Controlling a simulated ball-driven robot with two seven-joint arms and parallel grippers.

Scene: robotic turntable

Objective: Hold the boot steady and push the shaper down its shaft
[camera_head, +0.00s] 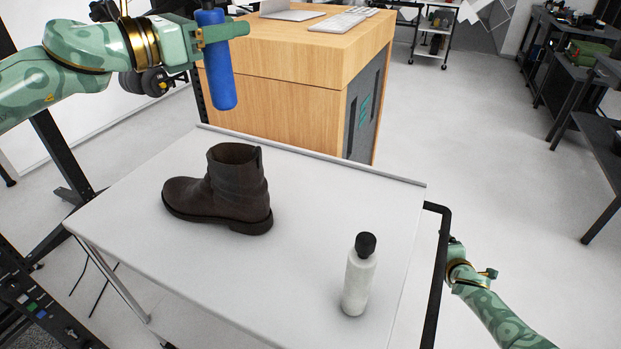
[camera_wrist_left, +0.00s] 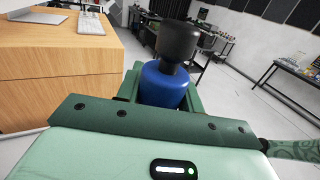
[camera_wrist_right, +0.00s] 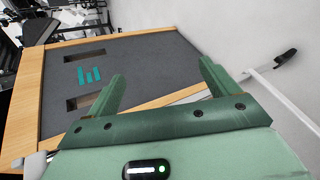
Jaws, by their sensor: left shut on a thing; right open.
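A dark brown boot (camera_head: 220,190) stands upright on the white table, its toe to the left and its shaft opening up. My left gripper (camera_head: 214,36) is shut on the blue shaper (camera_head: 220,80), a rounded cylinder, and holds it upright in the air above and behind the boot, not touching it. In the left wrist view, the shaper's blue body (camera_wrist_left: 164,85) and a black top (camera_wrist_left: 178,42) show between the fingers. My right gripper is open and empty in the right wrist view (camera_wrist_right: 162,90). In the head view its arm is low at the right, beyond the table's edge.
A white bottle with a black cap (camera_head: 359,276) stands at the right front of the white table (camera_head: 290,200). A black bar (camera_head: 437,270) runs along the table's right side. A wooden desk (camera_head: 300,75) stands behind. The table's middle is clear.

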